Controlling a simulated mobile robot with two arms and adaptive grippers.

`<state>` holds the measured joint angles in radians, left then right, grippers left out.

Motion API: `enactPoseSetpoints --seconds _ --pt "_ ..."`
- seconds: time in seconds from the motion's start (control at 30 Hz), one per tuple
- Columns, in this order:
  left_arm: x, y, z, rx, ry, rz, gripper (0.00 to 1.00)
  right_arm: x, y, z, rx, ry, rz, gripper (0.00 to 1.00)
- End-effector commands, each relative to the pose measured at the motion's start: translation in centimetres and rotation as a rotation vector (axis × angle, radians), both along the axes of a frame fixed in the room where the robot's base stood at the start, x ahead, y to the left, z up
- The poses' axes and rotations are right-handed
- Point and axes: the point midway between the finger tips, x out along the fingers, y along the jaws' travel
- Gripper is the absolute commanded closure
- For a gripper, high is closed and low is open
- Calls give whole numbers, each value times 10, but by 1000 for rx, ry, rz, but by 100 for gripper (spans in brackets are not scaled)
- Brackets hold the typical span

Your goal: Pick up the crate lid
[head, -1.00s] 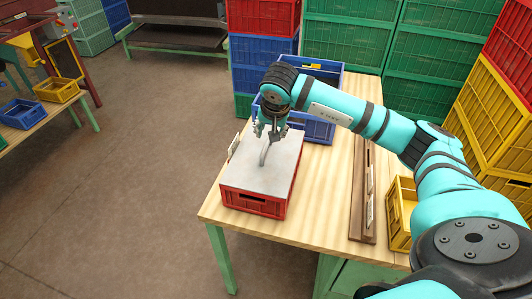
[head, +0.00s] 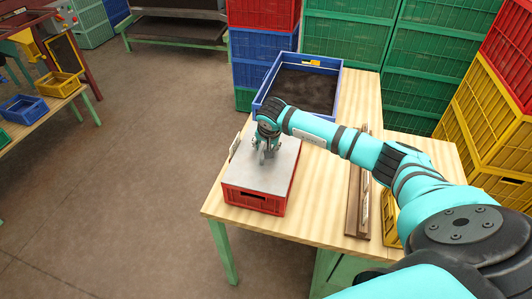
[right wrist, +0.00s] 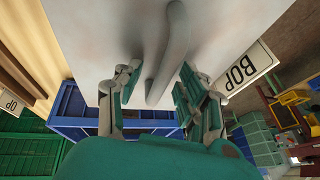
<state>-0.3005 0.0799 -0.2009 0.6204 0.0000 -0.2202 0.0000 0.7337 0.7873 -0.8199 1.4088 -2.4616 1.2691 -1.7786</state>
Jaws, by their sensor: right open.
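The crate lid (head: 258,178) is a flat pale grey plate lying on a red crate (head: 254,202) near the table's left front corner. Its grey bar handle (right wrist: 172,45) stands up from the lid in the right wrist view. My right gripper (head: 266,153) is open, low over the lid at the handle. In the right wrist view its fingers (right wrist: 160,88) are on either side of the handle, with gaps visible. In the head view the gripper hides most of the handle. My left gripper is not in view.
A blue crate with dark contents (head: 337,97) stands behind the lid. A small sign (head: 235,146) is at the red crate's left side. A brown rack (head: 357,205) and a yellow bin (head: 391,222) are at the right. Stacked crates (head: 345,45) stand behind the table.

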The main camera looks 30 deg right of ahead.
Motion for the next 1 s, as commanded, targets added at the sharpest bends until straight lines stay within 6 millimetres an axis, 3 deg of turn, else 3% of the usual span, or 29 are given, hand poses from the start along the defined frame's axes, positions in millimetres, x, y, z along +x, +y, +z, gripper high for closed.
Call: enactPoseSetpoints --seconds 0.1,0.4,1.0 --pt "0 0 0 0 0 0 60 0 0 0 0 0 0 61" --pt "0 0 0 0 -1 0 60 0 0 0 0 0 0 100" --pt "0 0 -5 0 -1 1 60 1 0 6 0 -3 -1 100"
